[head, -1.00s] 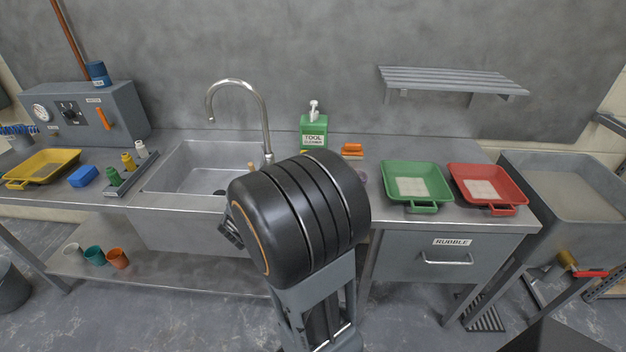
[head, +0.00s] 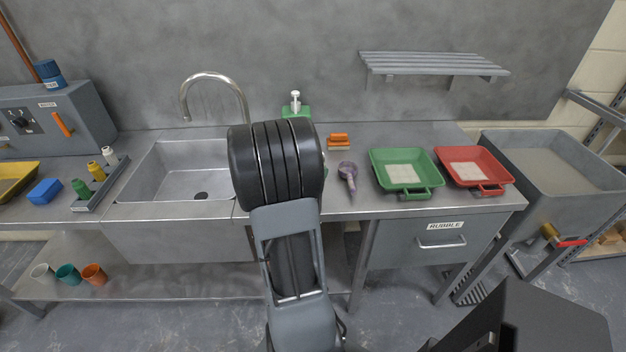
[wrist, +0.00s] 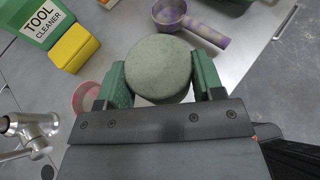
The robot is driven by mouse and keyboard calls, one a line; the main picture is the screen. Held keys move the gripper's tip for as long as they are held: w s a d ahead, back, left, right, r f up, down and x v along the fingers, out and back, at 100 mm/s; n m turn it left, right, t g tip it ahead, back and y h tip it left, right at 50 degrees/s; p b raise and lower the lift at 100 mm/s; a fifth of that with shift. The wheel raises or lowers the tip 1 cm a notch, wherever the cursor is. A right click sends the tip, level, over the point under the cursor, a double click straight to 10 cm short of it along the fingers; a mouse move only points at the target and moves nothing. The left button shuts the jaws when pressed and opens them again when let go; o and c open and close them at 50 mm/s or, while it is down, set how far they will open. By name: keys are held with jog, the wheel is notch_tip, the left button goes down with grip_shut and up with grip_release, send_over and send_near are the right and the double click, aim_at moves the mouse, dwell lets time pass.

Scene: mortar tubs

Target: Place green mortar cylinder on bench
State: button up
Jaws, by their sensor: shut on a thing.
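A grey-green mortar cylinder (wrist: 155,68) shows in the wrist view, its round flat face towards the camera. My gripper (wrist: 161,82) has green fingers on either side of it and is shut on it. Bench surface (wrist: 245,72) shows beyond the cylinder; I cannot tell how far below it is. In the head view the steel bench (head: 390,134) runs along the wall, and my arm's dark wrist hides the gripper and cylinder.
A purple scoop (head: 347,171) lies right of my arm. Green (head: 375,172) and red (head: 509,172) trays stand further right. The tool cleaner bottle (wrist: 42,22), yellow block (wrist: 73,48) and pink round thing (wrist: 79,97) are near the gripper. The sink (head: 154,180) is left.

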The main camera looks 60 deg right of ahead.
jog(key=f, duration=0.1)
jog(key=w+d+f, duration=0.1)
jog(key=d+f, duration=0.1)
jog(key=shift+w+d+f, duration=0.1)
jog(key=shift+w+d, duration=0.1)
jog(key=shift+w, duration=0.05)
jog(key=shift+w+d+f, duration=0.15)
jog(key=shift+f, duration=1.55)
jog(key=shift+f, duration=0.2)
jog(key=o, duration=1.1)
jog(key=shift+o, duration=0.2)
jog(key=shift+r, duration=0.1)
